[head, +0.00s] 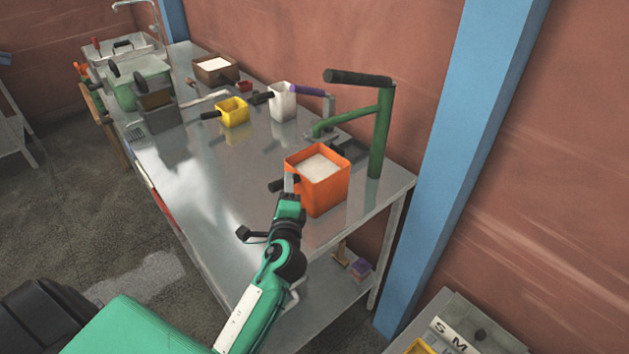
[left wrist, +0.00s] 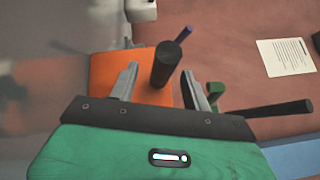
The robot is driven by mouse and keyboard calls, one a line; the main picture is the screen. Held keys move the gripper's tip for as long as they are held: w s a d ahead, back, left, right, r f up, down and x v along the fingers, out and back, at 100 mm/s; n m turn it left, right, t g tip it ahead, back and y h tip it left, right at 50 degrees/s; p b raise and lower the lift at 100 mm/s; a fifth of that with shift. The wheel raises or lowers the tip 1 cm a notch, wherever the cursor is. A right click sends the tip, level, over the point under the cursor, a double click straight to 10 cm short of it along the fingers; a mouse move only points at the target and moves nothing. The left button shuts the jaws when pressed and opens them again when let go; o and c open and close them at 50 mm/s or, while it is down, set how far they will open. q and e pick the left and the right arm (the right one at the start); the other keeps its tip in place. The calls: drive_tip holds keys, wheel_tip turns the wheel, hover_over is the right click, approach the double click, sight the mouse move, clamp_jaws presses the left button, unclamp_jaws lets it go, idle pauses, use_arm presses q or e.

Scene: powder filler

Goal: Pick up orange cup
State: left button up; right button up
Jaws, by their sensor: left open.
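The orange cup (head: 318,190) is a square box-like cup with white powder inside and a dark handle (head: 277,185) on its left side. It stands upright on the metal table near the right end. My left gripper (head: 290,184) is open at the handle side of the cup. In the left wrist view the orange cup (left wrist: 125,75) is straight ahead, and its black handle (left wrist: 168,65) points toward the camera between the open fingers (left wrist: 158,85). I cannot tell whether the fingers touch it. My right gripper is not in view.
The metal table (head: 215,180) also holds a yellow cup (head: 232,112), a white cup (head: 283,101) and a brown box of powder (head: 215,70). A green stand with a black handle (head: 380,130) rises just behind the orange cup. A blue post (head: 450,170) stands right of the table.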

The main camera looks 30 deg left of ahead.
use_arm(q)
drive_tip(key=p+x, duration=0.1)
drive_tip(key=x, duration=0.3)
drive_tip(key=shift+a+r, duration=0.1)
drive_tip(key=shift+r, duration=0.1)
drive_tip(key=shift+c, duration=0.9)
clamp_jaws()
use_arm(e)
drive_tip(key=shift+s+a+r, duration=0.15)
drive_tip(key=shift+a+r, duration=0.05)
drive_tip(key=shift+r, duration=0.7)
